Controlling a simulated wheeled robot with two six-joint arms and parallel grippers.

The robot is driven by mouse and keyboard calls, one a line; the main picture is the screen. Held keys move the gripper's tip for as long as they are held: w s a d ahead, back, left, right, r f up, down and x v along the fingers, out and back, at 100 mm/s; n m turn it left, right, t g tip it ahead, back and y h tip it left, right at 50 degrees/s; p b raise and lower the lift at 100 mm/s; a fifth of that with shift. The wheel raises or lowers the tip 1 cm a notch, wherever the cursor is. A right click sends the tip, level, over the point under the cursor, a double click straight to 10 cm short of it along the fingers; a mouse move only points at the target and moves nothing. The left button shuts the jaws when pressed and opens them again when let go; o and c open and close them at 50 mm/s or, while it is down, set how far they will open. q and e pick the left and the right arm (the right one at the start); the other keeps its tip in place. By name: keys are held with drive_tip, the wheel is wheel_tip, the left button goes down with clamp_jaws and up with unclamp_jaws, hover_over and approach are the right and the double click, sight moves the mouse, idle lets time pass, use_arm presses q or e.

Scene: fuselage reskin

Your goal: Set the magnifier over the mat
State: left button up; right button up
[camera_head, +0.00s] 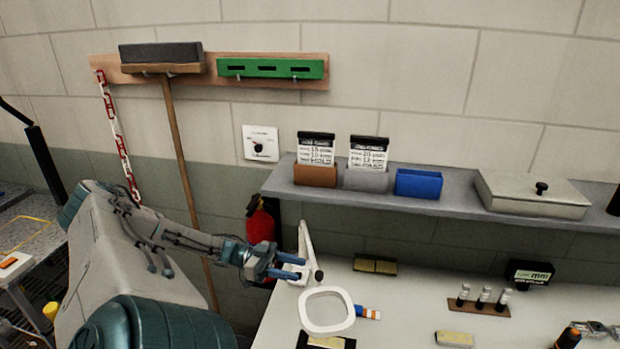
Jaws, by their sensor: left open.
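The magnifier has a white, rounded-square ring head (327,329) over the near left part of the pale worktop. Its white arm (305,241) rises behind, with a dark knob at its lower right. A dark mat (302,341) shows at the bottom edge, partly cut off and partly behind the ring; a yellowish piece lies on it. My left gripper (300,268) is open, its two blue fingers beside the magnifier arm, left of the knob. I cannot tell whether they touch it. My right gripper is not in view.
A blue, white and orange tube (367,313) lies right of the ring. Yellowish blocks (375,265), a small rack of vials (481,303) and a black box (529,273) stand on the worktop (420,300). A grey shelf (445,203) overhangs the back. The worktop's middle is mostly clear.

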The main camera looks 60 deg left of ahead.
use_arm(q)
drive_tip(key=shift+v, duration=1.7)
